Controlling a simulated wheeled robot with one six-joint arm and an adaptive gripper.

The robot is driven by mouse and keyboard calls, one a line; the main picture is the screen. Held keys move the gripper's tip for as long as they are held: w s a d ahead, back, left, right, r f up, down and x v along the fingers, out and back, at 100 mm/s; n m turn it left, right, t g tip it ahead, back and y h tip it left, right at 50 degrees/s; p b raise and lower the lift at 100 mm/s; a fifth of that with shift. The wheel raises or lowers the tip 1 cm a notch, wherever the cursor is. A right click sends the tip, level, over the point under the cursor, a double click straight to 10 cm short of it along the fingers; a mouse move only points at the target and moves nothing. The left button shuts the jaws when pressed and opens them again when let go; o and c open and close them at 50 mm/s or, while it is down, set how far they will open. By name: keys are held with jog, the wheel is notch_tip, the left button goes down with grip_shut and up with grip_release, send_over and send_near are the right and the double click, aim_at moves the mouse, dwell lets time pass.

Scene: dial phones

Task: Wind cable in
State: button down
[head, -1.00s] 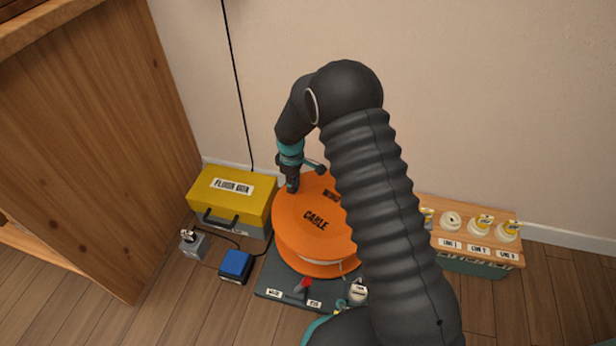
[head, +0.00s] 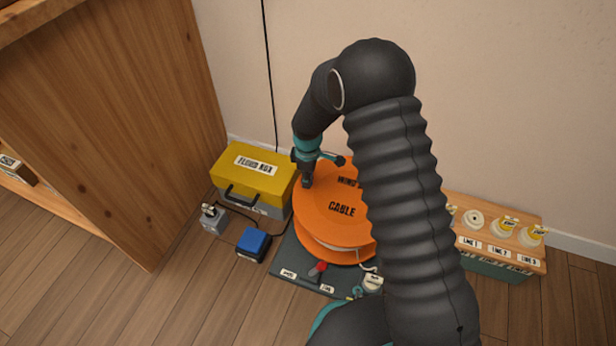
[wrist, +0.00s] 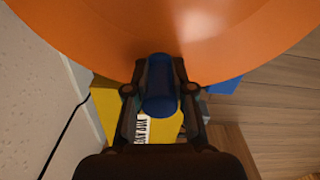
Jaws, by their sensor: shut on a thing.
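A wide orange cable reel (head: 325,205), lettered "CABLE", lies flat on a dark base plate (head: 290,262). My gripper (head: 306,184) is at the reel's left side and points down. In the wrist view my gripper (wrist: 160,95) is shut on a blue upright knob (wrist: 160,85) at the orange reel's edge (wrist: 90,45). A little pale cable shows below the reel's top disc. A red-tipped lever (head: 319,268) sits on the base's front between two small labels. My arm hides the reel's right part.
A yellow-lidded box (head: 250,172) stands close to the reel's left. A blue block (head: 253,243) and a grey device (head: 213,218) are on the floor before it. A wooden-topped box (head: 495,235) with several labelled items stands right. A wooden cabinet (head: 120,120) is far left.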

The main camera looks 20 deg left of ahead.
jog(key=shift+s+d+f, duration=0.1)
jog(key=shift+s, duration=0.1)
jog(key=c, duration=1)
grip_release()
jog(key=shift+w+r, duration=0.1)
jog(key=shift+r, duration=0.1)
jog(key=shift+r, duration=0.4)
notch_tip(320, 180, up, 11)
jog(key=shift+f, duration=0.1)
